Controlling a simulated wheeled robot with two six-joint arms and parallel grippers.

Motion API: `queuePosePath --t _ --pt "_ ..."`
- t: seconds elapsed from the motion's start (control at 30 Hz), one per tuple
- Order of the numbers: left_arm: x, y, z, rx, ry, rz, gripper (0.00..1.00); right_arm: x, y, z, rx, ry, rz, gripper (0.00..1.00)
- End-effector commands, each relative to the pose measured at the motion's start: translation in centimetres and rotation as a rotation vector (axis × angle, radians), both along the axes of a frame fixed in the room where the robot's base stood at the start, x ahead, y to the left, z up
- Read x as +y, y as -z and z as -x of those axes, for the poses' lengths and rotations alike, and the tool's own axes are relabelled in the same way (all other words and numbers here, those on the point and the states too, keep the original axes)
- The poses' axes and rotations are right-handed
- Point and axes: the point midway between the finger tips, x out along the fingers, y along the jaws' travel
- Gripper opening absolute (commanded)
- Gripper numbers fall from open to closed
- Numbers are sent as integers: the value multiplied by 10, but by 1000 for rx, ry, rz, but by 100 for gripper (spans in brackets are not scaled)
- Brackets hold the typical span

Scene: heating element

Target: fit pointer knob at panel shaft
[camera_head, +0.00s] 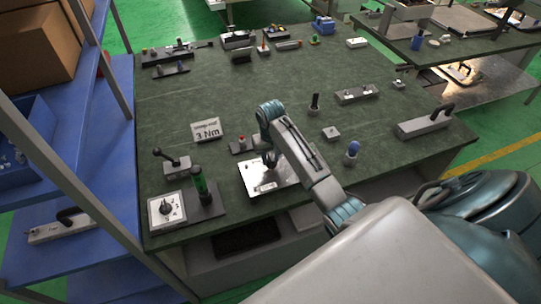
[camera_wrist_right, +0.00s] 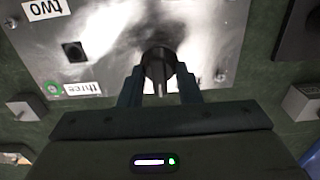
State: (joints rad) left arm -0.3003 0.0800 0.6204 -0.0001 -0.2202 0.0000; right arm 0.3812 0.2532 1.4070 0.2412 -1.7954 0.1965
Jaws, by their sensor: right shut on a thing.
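The panel is a shiny metal plate (camera_head: 258,183) on the green bench, below my right gripper (camera_head: 269,160). In the right wrist view the panel (camera_wrist_right: 110,28) fills the upper part, with labels reading "two" and "three". My right gripper (camera_wrist_right: 159,80) is shut on a dark round pointer knob (camera_wrist_right: 158,62), held between its fingertips over the panel. The knob hides what is behind it, so I cannot tell whether it touches a shaft. A small dark square piece (camera_wrist_right: 75,52) stands on the panel left of the knob. My left gripper is not in view.
The bench's back middle is mostly clear.

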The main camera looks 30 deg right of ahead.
Motion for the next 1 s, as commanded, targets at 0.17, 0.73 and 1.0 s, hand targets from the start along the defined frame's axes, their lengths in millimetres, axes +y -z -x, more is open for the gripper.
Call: queuePosePath --t 0.17,0.73,1.0 --pt "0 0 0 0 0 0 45 0 5 0 0 0 0 9" --pt "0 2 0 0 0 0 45 0 19 0 0 0 0 9" --pt "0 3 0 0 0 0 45 0 25 0 0 0 0 36"
